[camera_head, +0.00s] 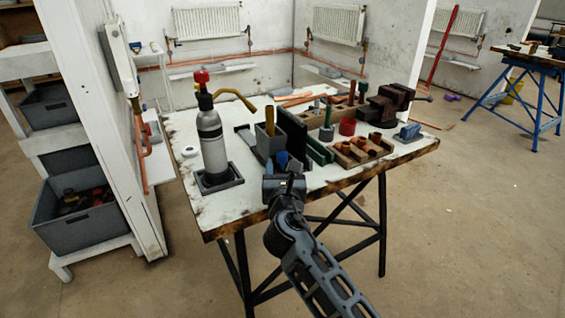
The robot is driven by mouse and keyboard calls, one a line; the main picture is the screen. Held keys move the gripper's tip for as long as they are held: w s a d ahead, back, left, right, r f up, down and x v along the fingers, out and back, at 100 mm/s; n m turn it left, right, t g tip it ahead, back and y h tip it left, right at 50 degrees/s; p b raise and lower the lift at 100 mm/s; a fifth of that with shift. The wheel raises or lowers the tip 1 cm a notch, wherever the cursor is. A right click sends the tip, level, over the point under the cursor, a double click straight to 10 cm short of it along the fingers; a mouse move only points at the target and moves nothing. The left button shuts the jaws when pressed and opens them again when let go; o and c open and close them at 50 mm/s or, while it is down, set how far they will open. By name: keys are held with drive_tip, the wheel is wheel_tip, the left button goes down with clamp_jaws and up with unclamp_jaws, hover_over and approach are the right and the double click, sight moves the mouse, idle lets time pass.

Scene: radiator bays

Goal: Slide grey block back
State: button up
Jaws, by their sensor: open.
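A grey block-shaped holder (265,146) stands on the white worktable (190,205), left of a dark upright panel (292,133). I take this holder for the grey block, but cannot be sure. My gripper (284,180) is at the table's front edge, in front of the holder and apparently short of it. It is open; its fingertips are small and dark, and I see nothing held. A blue item (282,160) shows just beyond the gripper, and its base is partly hidden.
A grey gas torch bottle (211,140) stands in a dark tray to the left. Green bars (318,150), a wooden block with copper fittings (357,152), a vise (388,103) and a blue-grey tool (408,133) fill the right. The front left of the tabletop is clear.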

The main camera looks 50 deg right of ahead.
sight(271, 145)
drive_tip(key=shift+x, duration=1.35)
drive_tip(key=shift+c, duration=0.4)
clamp_jaws()
